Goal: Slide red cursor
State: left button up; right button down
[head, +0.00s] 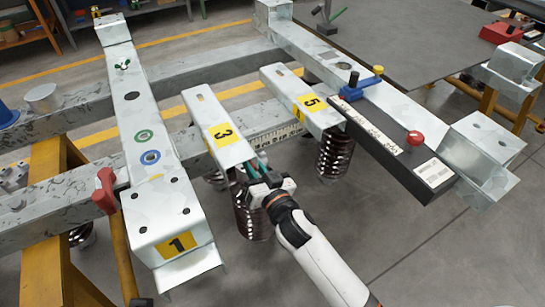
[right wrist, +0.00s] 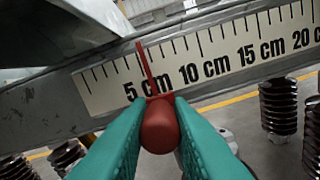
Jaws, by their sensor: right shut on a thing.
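The red cursor (right wrist: 160,125) has a rounded grip and a thin upright pointer. In the right wrist view it stands against a cream centimetre scale (right wrist: 235,55), its pointer crossing the scale at the "5 cm" label, over the letters "cm". The scale is fixed along a grey metal beam and also shows in the head view (head: 276,135). My right gripper (right wrist: 158,115) has green fingers shut on the cursor's grip. In the head view my right gripper (head: 258,170) is beside plate 3, below the scale; the cursor cannot be made out there. My left gripper is not in view.
Plates marked 3 (head: 205,107) and 5 (head: 285,78) rest across the beam near my right gripper. Ribbed brown insulators (head: 335,158) hang below. A black box with a red knob (head: 415,139) lies to the right. A red handle (head: 104,192) is at the left.

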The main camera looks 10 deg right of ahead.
jog(key=shift+s+a, duration=0.1)
jog(key=shift+a, duration=0.15)
jog(key=c, duration=1.3)
grip_release()
jog(key=shift+s+d, duration=0.1)
pick_arm(q)
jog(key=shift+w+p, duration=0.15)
jog(key=shift+p, duration=0.7)
pick_arm(e)
jog(key=v, duration=1.1)
jog(key=shift+s, duration=0.4)
